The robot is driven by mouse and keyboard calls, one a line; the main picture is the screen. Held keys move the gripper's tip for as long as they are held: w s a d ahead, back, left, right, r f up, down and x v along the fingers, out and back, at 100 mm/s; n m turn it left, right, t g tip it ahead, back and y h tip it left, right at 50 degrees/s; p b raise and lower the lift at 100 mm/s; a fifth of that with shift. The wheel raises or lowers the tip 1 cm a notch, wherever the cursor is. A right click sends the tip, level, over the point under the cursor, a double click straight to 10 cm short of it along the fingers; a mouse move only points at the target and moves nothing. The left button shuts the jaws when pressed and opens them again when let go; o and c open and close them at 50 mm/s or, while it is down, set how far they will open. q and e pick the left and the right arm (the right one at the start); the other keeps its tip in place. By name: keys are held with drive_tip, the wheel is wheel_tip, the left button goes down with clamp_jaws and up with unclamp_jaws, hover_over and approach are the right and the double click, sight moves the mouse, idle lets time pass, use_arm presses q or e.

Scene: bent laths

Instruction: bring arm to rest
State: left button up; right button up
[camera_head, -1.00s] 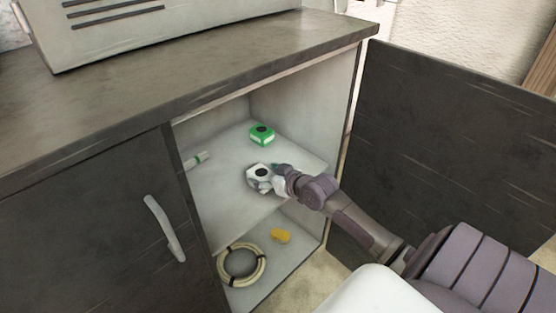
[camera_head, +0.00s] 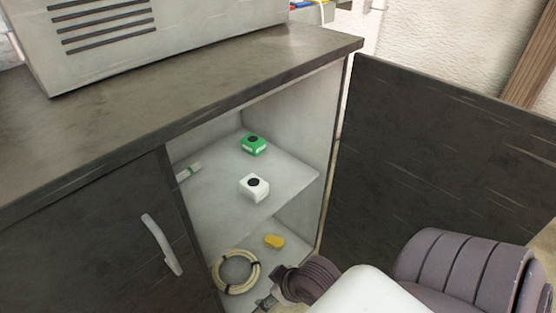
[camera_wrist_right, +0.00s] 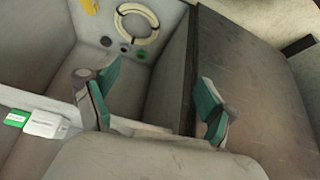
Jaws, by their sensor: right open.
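My right gripper (camera_wrist_right: 157,97) is open in the right wrist view, with nothing between its green-padded fingers. In the head view my right arm is folded low at the bottom, in front of the open cabinet, and only a bit of the gripper (camera_head: 266,303) shows at the lower edge. It is apart from the white box (camera_head: 254,189) with a dark round top, which stands on the cabinet's upper shelf (camera_head: 215,205). My left gripper is not in view.
The cabinet's open dark door (camera_head: 440,150) stands close on the right. A closed door with a handle (camera_head: 162,244) is on the left. A coiled cable (camera_head: 220,281) and a yellow block (camera_head: 274,241) lie in the lower compartment. A grey appliance (camera_head: 190,20) stands on the countertop.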

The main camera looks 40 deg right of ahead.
drive_tip(key=s+a+g, duration=0.2)
drive_tip(key=s+a, duration=0.1)
drive_tip(key=s, duration=0.2)
drive_tip(key=shift+s+a+h, duration=0.25)
drive_tip(key=shift+a+h, duration=0.05)
drive_tip(key=shift+a, duration=0.05)
drive_tip(key=shift+r, duration=0.1)
